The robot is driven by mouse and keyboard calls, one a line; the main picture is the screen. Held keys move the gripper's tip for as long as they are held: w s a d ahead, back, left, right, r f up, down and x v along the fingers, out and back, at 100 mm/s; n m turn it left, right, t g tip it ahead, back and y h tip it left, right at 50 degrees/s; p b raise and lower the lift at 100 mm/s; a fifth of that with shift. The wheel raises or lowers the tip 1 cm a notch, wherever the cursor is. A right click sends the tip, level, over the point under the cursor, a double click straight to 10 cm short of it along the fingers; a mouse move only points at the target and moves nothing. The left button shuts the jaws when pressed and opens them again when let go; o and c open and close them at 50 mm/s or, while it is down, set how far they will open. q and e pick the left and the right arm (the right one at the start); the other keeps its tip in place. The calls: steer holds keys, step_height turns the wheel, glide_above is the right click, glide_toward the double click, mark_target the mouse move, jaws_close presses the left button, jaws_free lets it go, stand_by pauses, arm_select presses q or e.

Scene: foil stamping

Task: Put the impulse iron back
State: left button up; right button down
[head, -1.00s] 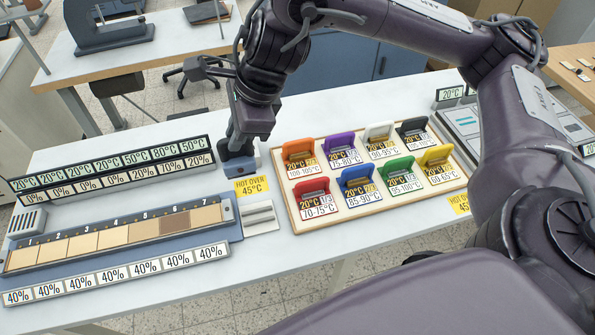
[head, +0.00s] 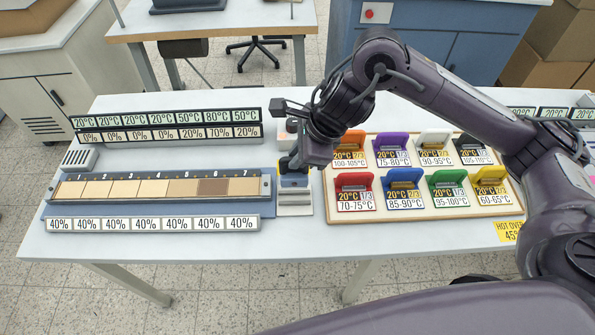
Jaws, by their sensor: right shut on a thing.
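My right gripper (head: 291,163) points down near the middle of the table, between the strip board and the tray of coloured pieces. It is shut on a small blue-grey block, which I take to be the impulse iron (head: 294,181); the fingers and wrist hide most of it. The block is at the back edge of a pale metal plate (head: 295,203); I cannot tell whether it touches the plate. A light grey unit with a red spot (head: 291,124) stands just behind, partly hidden by my wrist. My left gripper is not in view.
A wooden tray (head: 425,215) with several coloured, labelled pieces lies close to the right. The blue-grey strip board (head: 150,209) with numbered patches lies to the left, with display rows behind and in front. My right arm spans the table's back right.

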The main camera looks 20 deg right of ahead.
mark_target(298, 173)
steer(key=shift+w+f+p, duration=0.1)
steer(key=shift+f+p, duration=0.25)
steer(key=shift+f, duration=2.35)
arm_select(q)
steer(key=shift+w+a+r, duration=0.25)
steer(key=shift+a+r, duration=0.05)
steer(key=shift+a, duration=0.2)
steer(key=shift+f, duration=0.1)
arm_select(e)
steer(key=shift+f, duration=0.1)
steer(key=shift+f+b, duration=0.55)
steer(key=shift+b, duration=0.3)
steer(key=c, duration=1.4)
jaws_free()
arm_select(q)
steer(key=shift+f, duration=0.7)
